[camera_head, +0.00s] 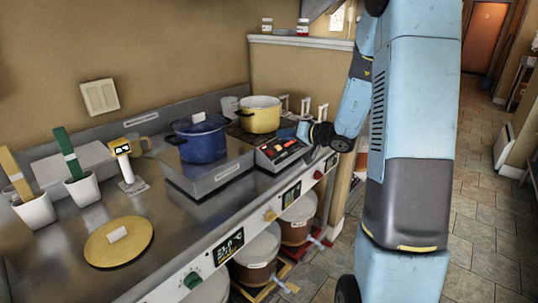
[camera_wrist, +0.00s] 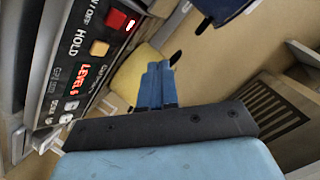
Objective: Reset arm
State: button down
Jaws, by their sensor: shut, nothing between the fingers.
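My arm comes down the right side of the head view and bends back toward the counter. My gripper (camera_head: 304,130) is at the counter's far right end, close to a control box (camera_head: 283,151) with a red lit display. In the wrist view my gripper's blue fingers (camera_wrist: 158,84) are together with nothing held. The control box (camera_wrist: 88,60) fills the left of that view, with the words HOLD and LEVEL, a red button and an orange button. I cannot tell whether the fingers touch anything.
A blue pot (camera_head: 201,140) with a lid and a yellow pot (camera_head: 260,115) stand near the control box. A round yellow lid (camera_head: 118,242) and white cups hold the near left. Lidded buckets (camera_head: 257,255) stand below the counter. Tiled floor (camera_head: 480,220) is open at the right.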

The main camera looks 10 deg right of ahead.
jog(key=s+a+r+n+g, duration=0.2)
jog(key=s+a+r+g, duration=0.25)
jog(key=s, duration=0.35)
jog(key=s+a+r+n+g, duration=0.1)
jog(key=s+a+r+g, duration=0.25)
jog(key=s+a, duration=0.4)
jog(key=s+d+r+m+t+h, duration=0.1)
jog(key=s+d+h, duration=0.3)
jog(key=s, duration=0.6)
jog(key=s+d+r+m+t+h, duration=0.1)
jog(key=s+d+r+h, duration=0.3)
jog(key=s, duration=0.5)
jog(key=shift+s+d+r+m+h, duration=0.15)
jog(key=shift+s+d+m+h, duration=0.2)
jog(key=shift+d+h, duration=0.55)
